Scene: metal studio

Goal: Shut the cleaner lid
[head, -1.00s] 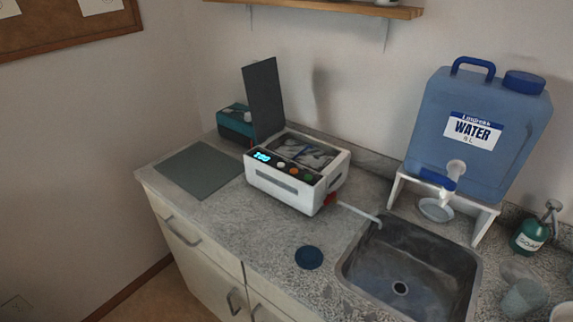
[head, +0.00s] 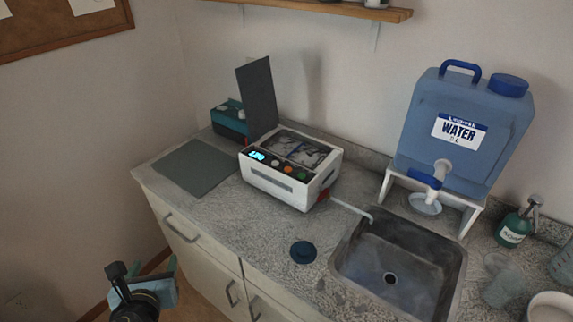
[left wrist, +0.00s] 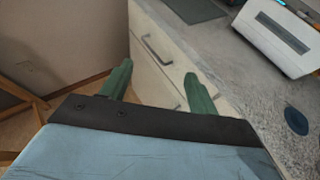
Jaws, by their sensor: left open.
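The cleaner (head: 290,168) is a white box with a lit blue display, coloured buttons and an open basin on top, standing on the counter. Its dark grey lid (head: 257,95) stands up nearly vertical at the cleaner's left rear side, open. Part of the cleaner also shows at the upper right in the left wrist view (left wrist: 277,36). My left gripper (head: 143,274) is low in front of the counter, well apart from the cleaner and lid. Its green fingers are spread with nothing between them in the left wrist view (left wrist: 157,76). My right gripper is not visible.
A grey mat (head: 194,167) lies left of the cleaner and a teal device (head: 229,121) stands behind the lid. A dark blue round object (head: 303,252) lies in front. The sink (head: 398,265), blue water container (head: 455,130) and soap bottle (head: 515,228) are at the right.

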